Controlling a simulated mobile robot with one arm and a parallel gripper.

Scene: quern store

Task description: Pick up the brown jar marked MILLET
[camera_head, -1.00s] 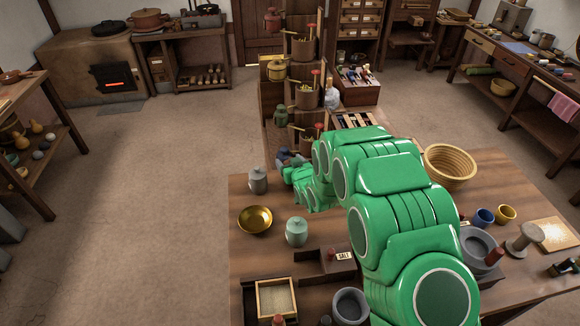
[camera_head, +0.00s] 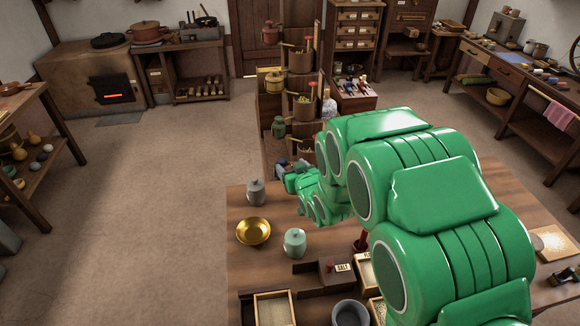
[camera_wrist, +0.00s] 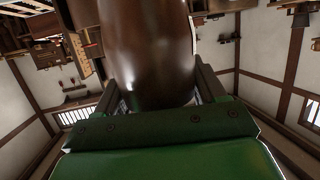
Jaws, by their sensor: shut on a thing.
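A glossy dark brown jar (camera_wrist: 147,50) fills the upper middle of the wrist view, between the two fingers of my gripper (camera_wrist: 155,92). The gripper is shut on it. No MILLET mark shows on the side that faces the wrist camera. In the head view my gripper (camera_head: 288,173) is a small dark shape at the far edge of the table, beyond my green arm. I cannot make out the jar there.
The table (camera_head: 245,272) holds a grey lidded jar (camera_head: 256,193), a brass bowl (camera_head: 253,231), a pale green jar (camera_head: 295,243) and a box marked SALT (camera_head: 318,275). A tiered wooden stand (camera_head: 300,100) rises beyond. Open floor lies left.

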